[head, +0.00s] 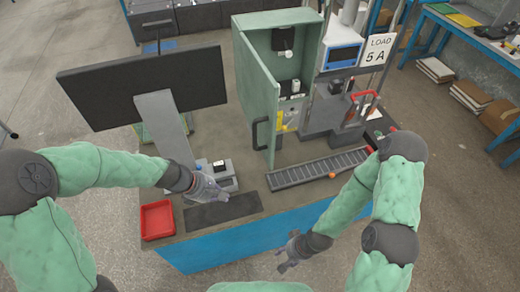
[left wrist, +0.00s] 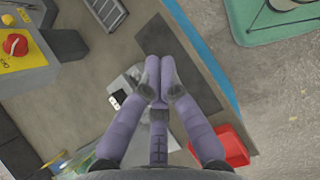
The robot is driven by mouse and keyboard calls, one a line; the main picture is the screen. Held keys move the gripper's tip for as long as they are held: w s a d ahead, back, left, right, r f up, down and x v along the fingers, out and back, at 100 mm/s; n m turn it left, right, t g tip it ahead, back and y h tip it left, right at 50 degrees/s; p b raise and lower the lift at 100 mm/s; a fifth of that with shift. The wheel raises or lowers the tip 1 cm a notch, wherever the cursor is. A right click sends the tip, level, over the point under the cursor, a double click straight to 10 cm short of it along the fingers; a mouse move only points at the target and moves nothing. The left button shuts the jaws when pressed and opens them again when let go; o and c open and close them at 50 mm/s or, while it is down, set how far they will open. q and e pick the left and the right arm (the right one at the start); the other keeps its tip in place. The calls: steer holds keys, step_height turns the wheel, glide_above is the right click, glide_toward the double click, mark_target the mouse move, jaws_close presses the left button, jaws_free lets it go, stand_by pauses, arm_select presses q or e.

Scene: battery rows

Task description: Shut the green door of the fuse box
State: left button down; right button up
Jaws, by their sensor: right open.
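The fuse box (head: 306,48) is a tall pale-green cabinet standing on the workbench, its inside visible. Its green door (head: 257,90) stands open on the left side, swung towards the front, with a black handle (head: 258,133) near its lower free edge. My left gripper (head: 222,197) is over the bench, left of the door and apart from it, above a dark mat (head: 236,208). In the left wrist view its fingers (left wrist: 160,78) come together at the tips with nothing seen between them. My right gripper (head: 287,256) is open and empty, low in front of the bench's front edge.
A monitor (head: 150,85) stands at left. A red tray (head: 157,220) sits at the front left corner. A load stand (head: 376,50) with a sign stands right of the box.

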arm_select(q)
step_height(320, 180, up, 15)
steer(key=w+d+n+t+h+p, duration=0.1)
steer(key=w+d+n+h+p, duration=0.1)
steer(key=n+p, duration=0.2)
steer(key=w+d+r+b+x, duration=0.1)
steer(key=r+b+x, duration=0.1)
steer(key=x, duration=1)
steer(key=shift+w+d+f+b, duration=0.2)
steer(key=shift+d+b, duration=0.1)
steer(key=shift+d, duration=0.3)
arm_select(e)
steer(key=shift+w+r, duration=0.15)
steer(key=shift+r, duration=0.6)
steer(key=shift+w+r, duration=0.1)
steer(key=shift+r, duration=0.6)
